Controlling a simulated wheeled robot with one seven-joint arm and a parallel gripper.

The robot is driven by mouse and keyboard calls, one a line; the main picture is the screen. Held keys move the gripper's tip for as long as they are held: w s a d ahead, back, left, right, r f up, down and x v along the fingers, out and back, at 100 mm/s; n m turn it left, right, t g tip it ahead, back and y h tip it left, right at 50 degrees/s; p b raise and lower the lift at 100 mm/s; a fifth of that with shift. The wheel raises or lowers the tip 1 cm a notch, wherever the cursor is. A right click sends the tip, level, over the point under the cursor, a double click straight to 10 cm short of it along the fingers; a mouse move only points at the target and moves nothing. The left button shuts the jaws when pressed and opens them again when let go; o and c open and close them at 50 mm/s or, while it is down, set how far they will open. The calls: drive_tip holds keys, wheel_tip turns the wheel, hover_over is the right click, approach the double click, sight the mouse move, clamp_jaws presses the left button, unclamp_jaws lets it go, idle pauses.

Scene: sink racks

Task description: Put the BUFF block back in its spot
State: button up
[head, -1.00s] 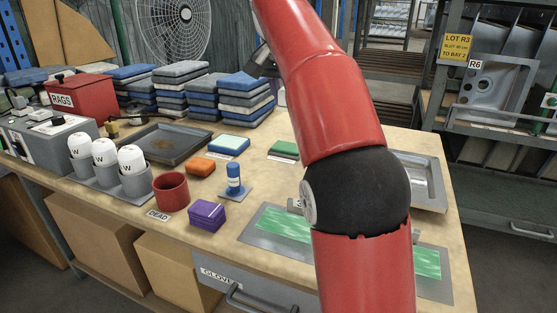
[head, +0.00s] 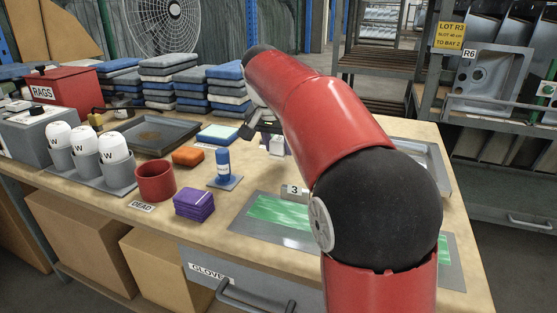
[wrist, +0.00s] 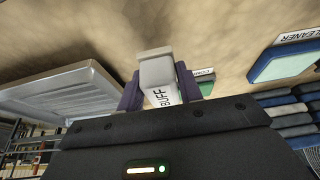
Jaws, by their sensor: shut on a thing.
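My gripper (wrist: 158,88) is shut on the BUFF block (wrist: 160,97), a whitish block with "BUFF" on its face, held between two dark fingers. In the head view my gripper (head: 268,132) is over the back middle of the bench, with a pale block partly showing below it. In the wrist view the tan bench top lies beyond the block; I cannot tell whether the block touches it. A green pad (wrist: 206,87) with a partly hidden label is just right of the fingers. I see no spot marked BUFF.
A metal tray (wrist: 70,95) lies left of the gripper in the wrist view. A blue-edged pad (wrist: 285,62) labelled CLEANER is at right.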

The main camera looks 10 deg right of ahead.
sight(278, 157)
drive_tip(key=shift+f+b, duration=0.3)
drive_tip(key=shift+f, duration=1.35)
drive_tip(key=shift+f, duration=0.2)
drive_tip(key=o, duration=1)
drive_tip(key=p+v, duration=0.2)
drive_tip(key=v, duration=1)
drive_tip(key=shift+r, duration=0.25)
